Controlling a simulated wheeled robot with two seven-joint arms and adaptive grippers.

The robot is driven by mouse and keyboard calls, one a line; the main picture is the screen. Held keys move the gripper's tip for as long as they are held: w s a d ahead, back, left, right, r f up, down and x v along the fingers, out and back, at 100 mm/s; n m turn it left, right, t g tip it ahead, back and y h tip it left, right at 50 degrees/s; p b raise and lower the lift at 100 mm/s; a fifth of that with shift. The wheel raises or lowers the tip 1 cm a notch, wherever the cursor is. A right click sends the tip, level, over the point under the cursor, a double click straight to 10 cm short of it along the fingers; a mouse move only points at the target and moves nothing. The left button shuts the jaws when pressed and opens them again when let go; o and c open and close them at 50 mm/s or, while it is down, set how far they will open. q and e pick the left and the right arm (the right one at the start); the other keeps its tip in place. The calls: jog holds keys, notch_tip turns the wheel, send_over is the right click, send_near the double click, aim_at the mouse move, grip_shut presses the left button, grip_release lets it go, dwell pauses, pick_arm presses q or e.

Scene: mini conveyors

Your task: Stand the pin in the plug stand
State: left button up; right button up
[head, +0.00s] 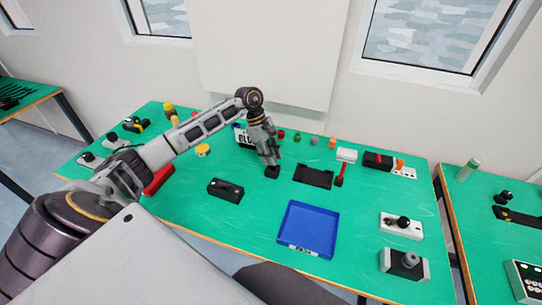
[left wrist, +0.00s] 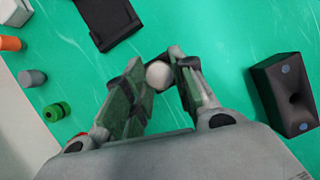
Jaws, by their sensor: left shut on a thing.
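My left gripper (head: 272,166) is low over the middle of the green table. In the left wrist view its fingers (left wrist: 160,72) are shut on the pin (left wrist: 158,75), of which only a pale round end shows. The pin's lower part is hidden, and I cannot tell whether it touches the table. A black block with a dark hole and two blue dots, which looks like the plug stand (head: 226,190), lies left of the gripper and nearer to me. It also shows at the right of the left wrist view (left wrist: 288,95), apart from the fingers. My right gripper is out of view.
A blue tray (head: 308,229) stands nearer to me on the right. A black flat holder (head: 313,176) and a red-handled tool (head: 340,175) lie right of the gripper. Several small coloured pieces line the back. The green surface between gripper and black block is clear.

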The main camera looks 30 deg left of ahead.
pick_arm(q)
jog(key=shift+f+b, duration=1.2)
jog(key=shift+f, duration=0.15)
dwell(0.4)
jog(key=o, duration=1.1)
jog(key=shift+r, duration=0.1)
jog(key=v, duration=1.2)
jog(key=shift+w, duration=0.1)
dwell(0.4)
notch_tip(320, 180, up, 9)
jog(key=p, duration=0.9)
jog(key=shift+r+p, duration=0.55)
jog(key=shift+f, duration=0.1)
